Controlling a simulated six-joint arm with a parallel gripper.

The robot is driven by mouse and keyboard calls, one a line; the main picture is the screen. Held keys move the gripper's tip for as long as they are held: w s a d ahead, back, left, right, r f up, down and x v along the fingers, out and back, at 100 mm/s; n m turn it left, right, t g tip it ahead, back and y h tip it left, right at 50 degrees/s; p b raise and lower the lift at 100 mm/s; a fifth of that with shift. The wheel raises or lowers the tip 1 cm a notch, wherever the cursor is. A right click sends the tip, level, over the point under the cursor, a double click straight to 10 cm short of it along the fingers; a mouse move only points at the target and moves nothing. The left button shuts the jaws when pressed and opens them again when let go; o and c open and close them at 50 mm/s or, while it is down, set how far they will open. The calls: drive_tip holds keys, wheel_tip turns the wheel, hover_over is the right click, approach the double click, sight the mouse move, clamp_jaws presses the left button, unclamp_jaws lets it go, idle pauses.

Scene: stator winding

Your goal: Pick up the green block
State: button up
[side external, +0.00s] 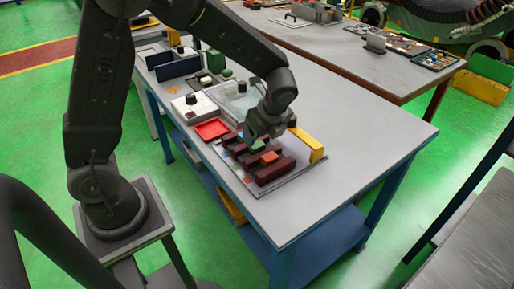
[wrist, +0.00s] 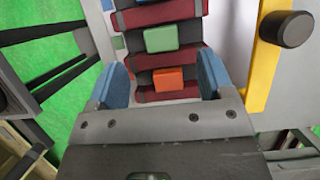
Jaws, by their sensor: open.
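The green block (wrist: 161,39) sits on a dark red slotted part (wrist: 189,57) in the wrist view, ahead of my gripper and a little above the orange block in the picture. In the side view the green block (side external: 257,146) shows just below my gripper (side external: 262,132). In the wrist view my gripper (wrist: 160,80) is open, with its blue-padded fingers wide apart and nothing between them held. An orange block (wrist: 168,79) lies on the dark red part between the fingers in the picture. The exact height of the fingers above the blocks is hard to tell.
A yellow bar (side external: 307,145) stands on the right side of the board, with a dark round knob (wrist: 287,29) near it in the wrist view. A red tray (side external: 212,129) lies to the left. The table's front right (side external: 370,150) is clear.

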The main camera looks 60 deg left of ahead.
sight(257, 144)
drive_tip(key=shift+x, duration=2.75)
